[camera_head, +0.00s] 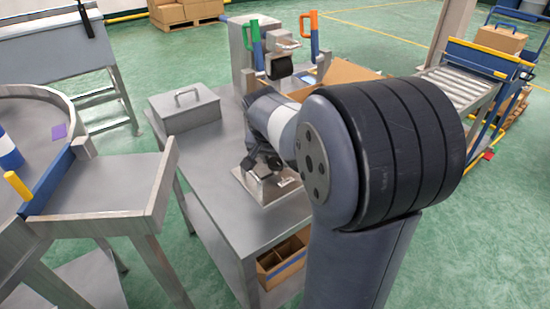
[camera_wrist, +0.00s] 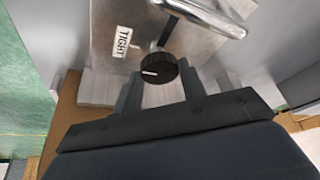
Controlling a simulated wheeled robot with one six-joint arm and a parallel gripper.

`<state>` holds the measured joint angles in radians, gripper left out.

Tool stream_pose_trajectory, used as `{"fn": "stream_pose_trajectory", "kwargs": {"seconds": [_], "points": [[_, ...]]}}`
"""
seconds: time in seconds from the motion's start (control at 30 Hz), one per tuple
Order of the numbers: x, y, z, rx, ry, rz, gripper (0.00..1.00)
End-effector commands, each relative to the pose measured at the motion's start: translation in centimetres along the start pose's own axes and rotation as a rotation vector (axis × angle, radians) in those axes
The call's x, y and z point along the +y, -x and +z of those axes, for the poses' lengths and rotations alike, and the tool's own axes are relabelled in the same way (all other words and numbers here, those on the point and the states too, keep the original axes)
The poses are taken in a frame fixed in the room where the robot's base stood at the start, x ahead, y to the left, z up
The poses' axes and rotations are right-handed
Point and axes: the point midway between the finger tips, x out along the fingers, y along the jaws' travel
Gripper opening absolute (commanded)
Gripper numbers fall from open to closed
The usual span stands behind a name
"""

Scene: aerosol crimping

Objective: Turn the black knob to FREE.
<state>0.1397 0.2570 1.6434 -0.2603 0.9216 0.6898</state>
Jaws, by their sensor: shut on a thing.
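The black knob (camera_wrist: 160,67) sits on a metal plate (camera_wrist: 103,50) in the wrist view. A white mark on the knob points left. A white label reading TIGHT (camera_wrist: 122,41) is up and left of the knob. No FREE label can be made out. My gripper (camera_wrist: 160,75) has one finger on each side of the knob and is shut on it. In the head view my gripper (camera_head: 262,163) is low over the metal fixture (camera_head: 262,194) on the table, and the knob cannot be made out there.
A metal bar handle (camera_wrist: 210,18) lies just beyond the knob. On the table (camera_head: 205,165) stand a lidded metal box (camera_head: 186,112) and a machine with green (camera_head: 254,38) and orange (camera_head: 314,28) handles. A cardboard box (camera_head: 345,72) is behind my arm.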

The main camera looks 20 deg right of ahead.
Motion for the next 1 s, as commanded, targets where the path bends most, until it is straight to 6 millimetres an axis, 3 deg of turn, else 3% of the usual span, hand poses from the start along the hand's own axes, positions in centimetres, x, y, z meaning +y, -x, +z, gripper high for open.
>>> {"fn": "stream_pose_trajectory", "kwargs": {"seconds": [0.2, 0.57, 1.0], "points": [[-0.01, 0.02, -0.01, 0.000, 0.000, -0.001, 0.16], [0.15, 0.16, -0.08, 0.000, 0.079, -0.033, 0.16], [0.46, 0.16, -0.18, 0.000, 0.378, -0.158, 0.16]]}}
